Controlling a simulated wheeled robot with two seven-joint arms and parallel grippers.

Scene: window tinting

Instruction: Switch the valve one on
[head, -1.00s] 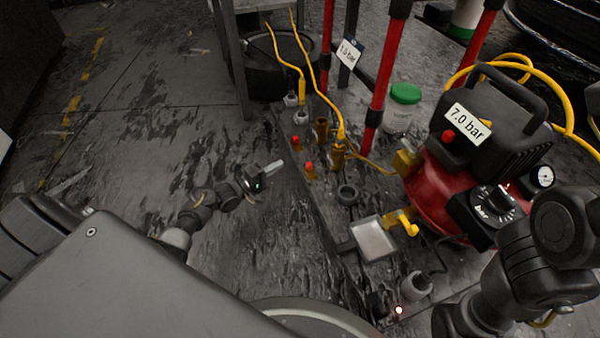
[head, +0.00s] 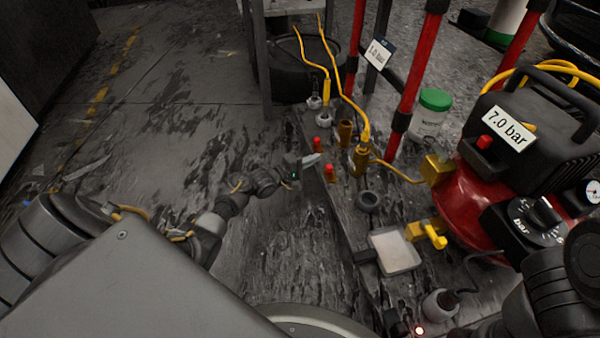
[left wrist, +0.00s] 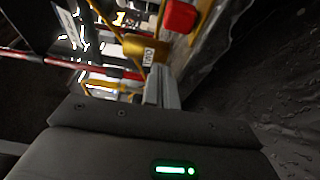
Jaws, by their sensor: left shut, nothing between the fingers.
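Two small brass valves with red knobs stand on the dark plank, one farther back (head: 322,146) and one nearer (head: 329,171). I cannot tell from the head view which is valve one. My left gripper (head: 312,160) is shut and empty, its fingertips just left of the two valves and seemingly apart from them. In the left wrist view, the shut fingers (left wrist: 163,85) point toward a brass body (left wrist: 135,47) with a small label hard to read. A red knob (left wrist: 180,16) shows above and right of the fingertips.
Brass fittings with yellow hoses (head: 361,158) stand just right of the valves. A red compressor (head: 470,200) marked 7.0 bar, a green-lidded jar (head: 434,110) and red posts (head: 415,70) stand farther right.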

